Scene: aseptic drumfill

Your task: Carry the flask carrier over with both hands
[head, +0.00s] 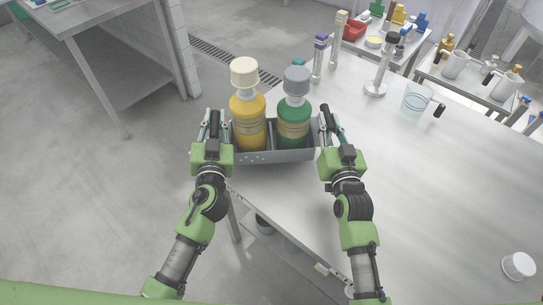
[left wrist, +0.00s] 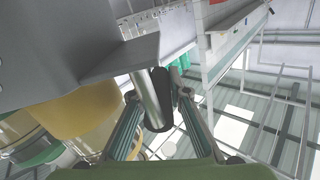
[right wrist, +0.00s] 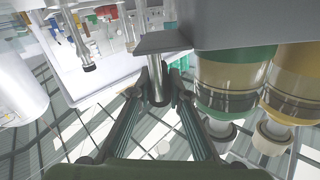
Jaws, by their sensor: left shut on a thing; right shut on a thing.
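The grey flask carrier (head: 273,156) is between my two grippers in the head view, at the left end of the steel table. It holds a yellow flask (head: 248,122) with a cream cap on the left and a green flask (head: 293,125) with a grey cap on the right. My left gripper (head: 213,125) is shut on the carrier's left handle, a metal bar that shows in the left wrist view (left wrist: 150,98). My right gripper (head: 330,122) is shut on the right handle bar, seen in the right wrist view (right wrist: 157,80). Whether the carrier's underside touches the table is hidden.
The steel table (head: 420,175) is mostly clear to the right. A glass beaker (head: 416,98), a cylinder with a dark top (head: 382,70) and slim tubes (head: 319,57) stand at the back. A white cap (head: 518,265) lies at the front right. Open floor is to the left.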

